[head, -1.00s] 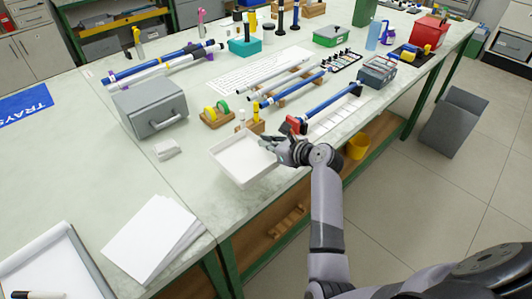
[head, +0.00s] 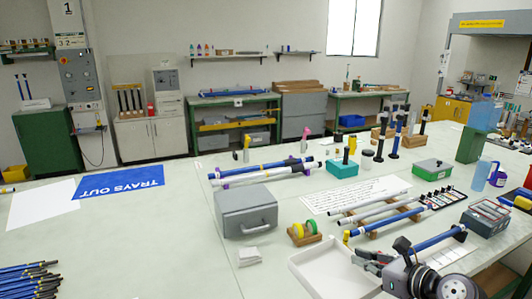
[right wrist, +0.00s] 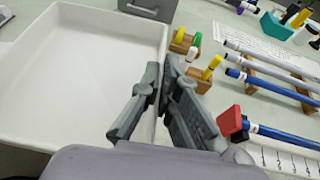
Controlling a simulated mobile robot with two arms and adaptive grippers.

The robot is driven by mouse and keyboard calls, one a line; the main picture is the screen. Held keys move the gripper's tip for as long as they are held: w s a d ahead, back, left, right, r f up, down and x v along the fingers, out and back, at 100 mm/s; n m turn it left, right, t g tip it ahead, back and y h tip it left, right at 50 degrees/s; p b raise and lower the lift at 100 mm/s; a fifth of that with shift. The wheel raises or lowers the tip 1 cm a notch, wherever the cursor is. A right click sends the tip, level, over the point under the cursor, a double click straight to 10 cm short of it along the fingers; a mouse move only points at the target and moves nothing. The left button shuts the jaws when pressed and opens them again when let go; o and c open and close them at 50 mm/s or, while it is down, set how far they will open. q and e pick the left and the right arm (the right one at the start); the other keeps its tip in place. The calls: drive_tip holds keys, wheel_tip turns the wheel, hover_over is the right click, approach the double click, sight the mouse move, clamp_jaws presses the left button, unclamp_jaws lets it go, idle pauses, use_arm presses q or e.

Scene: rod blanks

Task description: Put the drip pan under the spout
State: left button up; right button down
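The drip pan is a shallow white rectangular tray (head: 322,276) at the bottom of the head view, and it fills the left of the right wrist view (right wrist: 75,75). My right gripper (head: 362,258) is at its right side. In the right wrist view the gripper's fingers (right wrist: 160,88) are closed on the pan's right wall. The pan looks roughly level, by the bench's near side; whether it touches the bench I cannot tell. A light-blue tank (head: 485,115) stands on a green block (head: 470,145) at the right; I cannot make out a spout. My left gripper is out of view.
A grey box (head: 245,211), tape rolls (head: 304,231) and blue and white rods (head: 400,220) lie just beyond the pan. A green case (head: 432,169) and a clear-lidded box (head: 487,217) stand to the right. The left bench has free room.

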drive_tip(key=s+a+n+g+y, duration=0.2)
drive_tip(key=s+a+n, duration=0.1)
drive_tip(key=s, duration=0.5)
drive_tip(key=s+a+n+g+y, duration=0.2)
drive_tip(key=s+a+n+y, duration=0.1)
drive_tip(key=s, duration=0.6)
drive_tip(key=w+d+r+m+t+h+p, duration=0.1)
drive_tip(key=w+d+m+t+h+p, duration=0.2)
drive_tip(key=w, duration=0.8)
drive_tip(key=w+d+m+t+h+p, duration=0.1)
drive_tip(key=w+d+m+h+p, duration=0.2)
drive_tip(key=w, duration=0.8)
drive_tip(key=shift+m+t+h, duration=0.3)
drive_tip(key=shift+m, duration=0.3)
drive_tip(key=f+b, duration=0.1)
drive_tip(key=f, duration=0.3)
drive_tip(key=d+f, duration=0.1)
drive_tip(key=f, duration=0.4)
drive_tip(key=f+b, duration=0.1)
drive_tip(key=f, duration=0.4)
drive_tip(key=shift+w+d+f+b, duration=0.15)
drive_tip(key=shift+w+f+b, duration=0.1)
drive_tip(key=shift+b, duration=0.05)
drive_tip(key=shift+f+b, duration=0.7)
drive_tip(key=shift+f, duration=1.75)
drive_tip(key=shift+f, duration=0.15)
drive_tip(key=c, duration=1.8)
unclamp_jaws()
